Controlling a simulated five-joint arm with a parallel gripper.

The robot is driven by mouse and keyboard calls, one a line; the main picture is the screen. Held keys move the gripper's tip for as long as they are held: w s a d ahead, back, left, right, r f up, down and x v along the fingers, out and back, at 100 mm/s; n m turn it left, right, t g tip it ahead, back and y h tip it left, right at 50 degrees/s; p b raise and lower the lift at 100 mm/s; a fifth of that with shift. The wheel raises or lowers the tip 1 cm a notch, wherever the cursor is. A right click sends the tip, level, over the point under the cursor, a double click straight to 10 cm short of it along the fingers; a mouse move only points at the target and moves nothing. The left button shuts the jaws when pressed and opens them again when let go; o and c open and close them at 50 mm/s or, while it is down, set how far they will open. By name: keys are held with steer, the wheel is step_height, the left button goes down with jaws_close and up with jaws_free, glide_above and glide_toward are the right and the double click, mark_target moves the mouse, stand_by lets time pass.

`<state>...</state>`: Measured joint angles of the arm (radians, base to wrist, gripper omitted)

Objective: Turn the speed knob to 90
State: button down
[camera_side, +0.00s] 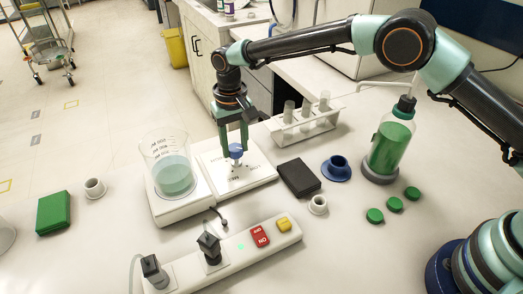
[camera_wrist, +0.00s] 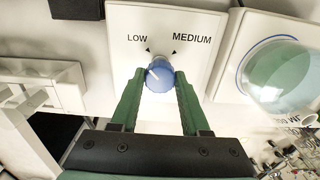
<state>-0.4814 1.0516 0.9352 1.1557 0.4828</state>
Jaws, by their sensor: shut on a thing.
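The blue knob (camera_wrist: 159,78) sits on a white panel (camera_wrist: 205,20). In the wrist view the panel reads LOW and MEDIUM, each beside a small black mark. No number 90 is readable. My gripper (camera_wrist: 160,75) has one green finger on each side of the knob and is shut on it. In the side view the knob (camera_side: 236,150) shows between the fingers, on the white unit (camera_side: 262,172). Part of the panel is hidden behind the fingers.
A beaker of teal liquid (camera_side: 175,178) stands close left of the unit. A tube rack (camera_side: 305,130), dark block (camera_side: 299,178) and green bottle (camera_side: 390,145) stand to the right. A power strip (camera_side: 238,262) lies in front.

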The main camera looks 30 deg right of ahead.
mark_target(235, 147)
steer(key=shift+r, duration=0.1)
steer(key=shift+c, duration=1.9)
jaws_free()
step_height(235, 147, up, 12)
